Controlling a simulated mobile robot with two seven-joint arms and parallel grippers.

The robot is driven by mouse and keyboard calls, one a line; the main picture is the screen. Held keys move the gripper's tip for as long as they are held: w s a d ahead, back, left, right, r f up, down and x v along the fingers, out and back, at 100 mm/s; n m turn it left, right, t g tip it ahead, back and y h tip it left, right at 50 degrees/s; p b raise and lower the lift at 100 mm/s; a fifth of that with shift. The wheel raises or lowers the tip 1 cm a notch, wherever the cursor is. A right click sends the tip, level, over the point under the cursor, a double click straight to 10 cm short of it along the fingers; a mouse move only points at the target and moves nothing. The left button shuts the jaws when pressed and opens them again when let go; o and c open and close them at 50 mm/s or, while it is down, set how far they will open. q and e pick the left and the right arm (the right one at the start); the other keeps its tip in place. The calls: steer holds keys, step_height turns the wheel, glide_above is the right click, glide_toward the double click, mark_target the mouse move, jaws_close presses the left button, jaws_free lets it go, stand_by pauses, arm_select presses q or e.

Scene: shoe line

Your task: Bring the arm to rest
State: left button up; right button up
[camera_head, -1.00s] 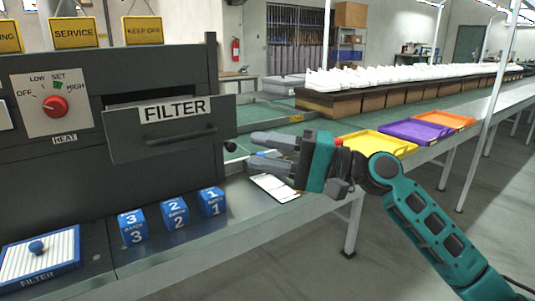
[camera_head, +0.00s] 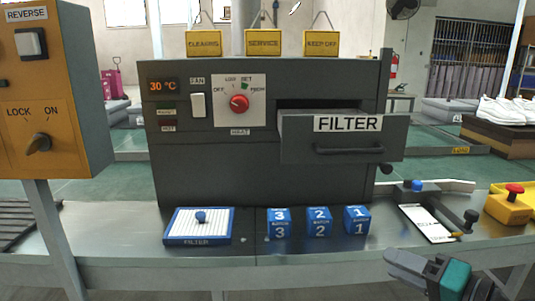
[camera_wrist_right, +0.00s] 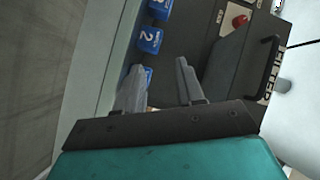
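My right gripper (camera_head: 394,262) is at the bottom right of the head view, in front of the table's front edge and below the white card. In the right wrist view its two fingers (camera_wrist_right: 158,82) stand apart with nothing held between them. Blue cubes and the filter drawer lie beyond the fingers there. My left gripper is in neither current view.
A dark heater (camera_head: 200,175) stands on the metal table (camera_head: 130,245) with its filter drawer (camera_head: 300,150) pulled out. A filter panel (camera_head: 185,228) and cubes 3 (camera_head: 279,222), 2 (camera_head: 319,221) and 1 (camera_head: 357,219) lie before it. A white card (camera_head: 425,222) lies right.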

steer(key=s+a+f+n+g+h, duration=0.1)
steer(key=s+a+f+n+h, duration=0.3)
steer(key=s+f, duration=0.5)
steer(key=s+a+f+n+g+h, duration=0.15)
steer(key=s+a+f+n, duration=0.35)
steer(key=f, duration=0.8)
arm_select(q)
steer(key=s+a+r+y+p, duration=0.1)
steer(key=a+r+p, duration=0.2)
steer(key=r+p, duration=0.8)
steer(key=p, duration=0.5)
steer(key=shift+s+a+r+p, duration=0.15)
steer(key=shift+s+r+p, duration=0.2)
steer(key=shift+r, duration=0.05)
arm_select(e)
step_height(320, 180, up, 12)
steer(key=s+d+h, duration=0.1)
steer(key=d+h, duration=0.1)
steer(key=shift+s+d+m, duration=0.15)
steer(key=shift+s+m, duration=0.15)
arm_select(q)
steer(key=shift+f, duration=0.1)
steer(key=shift+s, duration=0.15)
